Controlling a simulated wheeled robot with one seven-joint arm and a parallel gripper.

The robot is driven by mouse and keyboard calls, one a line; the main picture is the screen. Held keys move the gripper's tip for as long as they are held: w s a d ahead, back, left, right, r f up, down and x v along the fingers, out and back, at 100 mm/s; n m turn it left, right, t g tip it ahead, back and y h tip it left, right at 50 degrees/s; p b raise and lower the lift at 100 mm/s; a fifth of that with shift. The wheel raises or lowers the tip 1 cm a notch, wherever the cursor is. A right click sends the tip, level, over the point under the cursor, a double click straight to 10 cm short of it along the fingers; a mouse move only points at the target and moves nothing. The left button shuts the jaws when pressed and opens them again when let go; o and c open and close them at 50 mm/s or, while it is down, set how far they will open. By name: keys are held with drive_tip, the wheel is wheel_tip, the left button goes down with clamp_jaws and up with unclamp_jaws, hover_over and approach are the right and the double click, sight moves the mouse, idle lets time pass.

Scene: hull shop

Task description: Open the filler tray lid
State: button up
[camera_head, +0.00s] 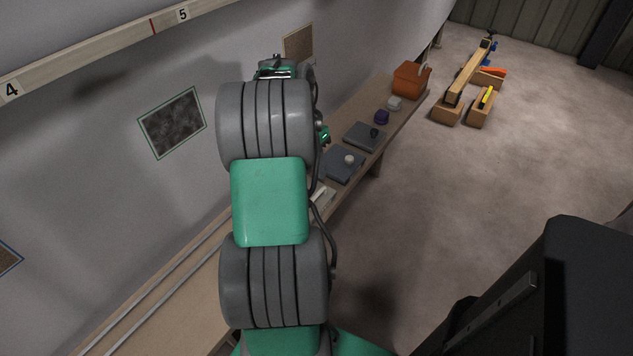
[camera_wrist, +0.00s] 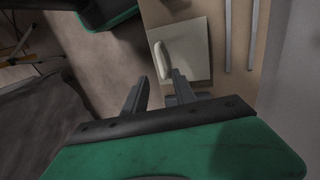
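In the wrist view a pale square lid or panel (camera_wrist: 191,52) lies on the bench, with a white bar-like handle (camera_wrist: 162,59) along its left side. It looks flat and closed; no label shows, so I cannot confirm it is the filler tray. My gripper (camera_wrist: 157,88) is open, its two fingers apart and empty. The right fingertip overlaps the lid's lower edge, just below the handle, and the left one is over the floor side. I cannot tell whether they touch. In the head view my arm hides the gripper, and a pale piece (camera_head: 321,195) shows partly beside it.
On the bench (camera_head: 205,316) are two grey slabs with knobs, one pale-knobbed (camera_head: 335,164) and one dark-knobbed (camera_head: 361,137), a purple item (camera_head: 381,117) and an orange bin (camera_head: 409,79). Metal rails (camera_wrist: 228,36) lie right of the lid.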

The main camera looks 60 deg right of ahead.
sight(318, 193)
drive_tip(key=f, duration=0.2)
drive_tip(key=s+f, duration=0.1)
drive_tip(key=f, duration=0.1)
drive_tip(key=f+b, duration=0.1)
drive_tip(key=f, duration=0.2)
drive_tip(key=shift+s+a, duration=0.15)
drive_tip(key=shift+a, duration=0.05)
drive_tip(key=shift+c, duration=0.5)
clamp_jaws()
idle(0.5)
